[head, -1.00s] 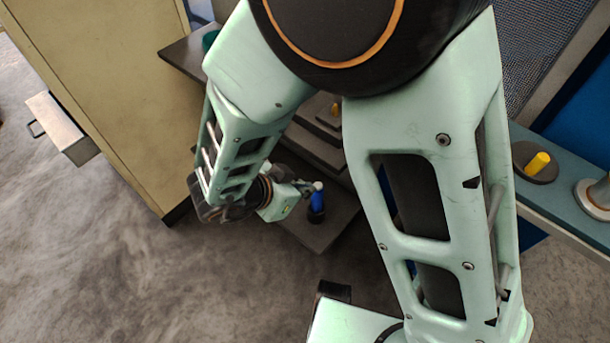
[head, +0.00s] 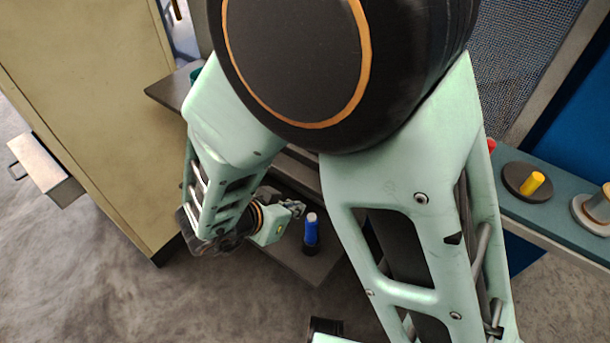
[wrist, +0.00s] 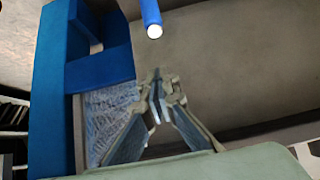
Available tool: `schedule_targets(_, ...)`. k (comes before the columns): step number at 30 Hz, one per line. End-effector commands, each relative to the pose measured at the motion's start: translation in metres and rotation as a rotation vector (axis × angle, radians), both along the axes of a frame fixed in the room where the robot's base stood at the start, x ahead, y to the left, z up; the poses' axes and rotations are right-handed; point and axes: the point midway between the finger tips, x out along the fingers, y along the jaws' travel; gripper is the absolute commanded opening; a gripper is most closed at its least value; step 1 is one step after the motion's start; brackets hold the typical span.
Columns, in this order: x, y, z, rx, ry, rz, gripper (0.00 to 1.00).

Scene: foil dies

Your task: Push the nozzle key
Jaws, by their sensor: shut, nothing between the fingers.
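A blue upright cylinder with a pale top (head: 311,230) stands in a dark holder on a dark low ledge in the head view. A blue rod with a white end (wrist: 152,18) shows at the top of the wrist view, apart from my fingertips; it looks like the same piece. I cannot tell for sure whether it is the nozzle key. My gripper (head: 299,208) is just left of the cylinder's top in the head view. In the wrist view my gripper (wrist: 160,82) is shut and empty. My arm hides much of the ledge.
A shelf at the right carries a yellow peg (head: 532,183) on a dark disc. A blue block (wrist: 95,70) is left of my fingers in the wrist view.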

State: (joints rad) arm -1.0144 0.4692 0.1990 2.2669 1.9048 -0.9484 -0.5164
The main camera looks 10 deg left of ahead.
Motion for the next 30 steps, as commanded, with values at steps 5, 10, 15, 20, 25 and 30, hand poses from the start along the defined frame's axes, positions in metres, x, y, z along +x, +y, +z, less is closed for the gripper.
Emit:
schedule_targets(5,0.026,-0.012,-0.035,-0.001,0.0,-0.004,0.0)
schedule_targets(10,0.049,-0.021,-0.06,-0.001,0.001,-0.003,0.0)
schedule_targets(15,0.046,-0.02,-0.081,-0.001,0.001,0.0,0.0)
schedule_targets(20,0.047,-0.019,-0.089,0.001,0.0,-0.001,0.0)
schedule_targets(25,0.047,-0.019,-0.091,0.0,-0.001,-0.001,0.0)
schedule_targets(30,0.047,-0.019,-0.09,0.001,0.0,-0.001,0.0)
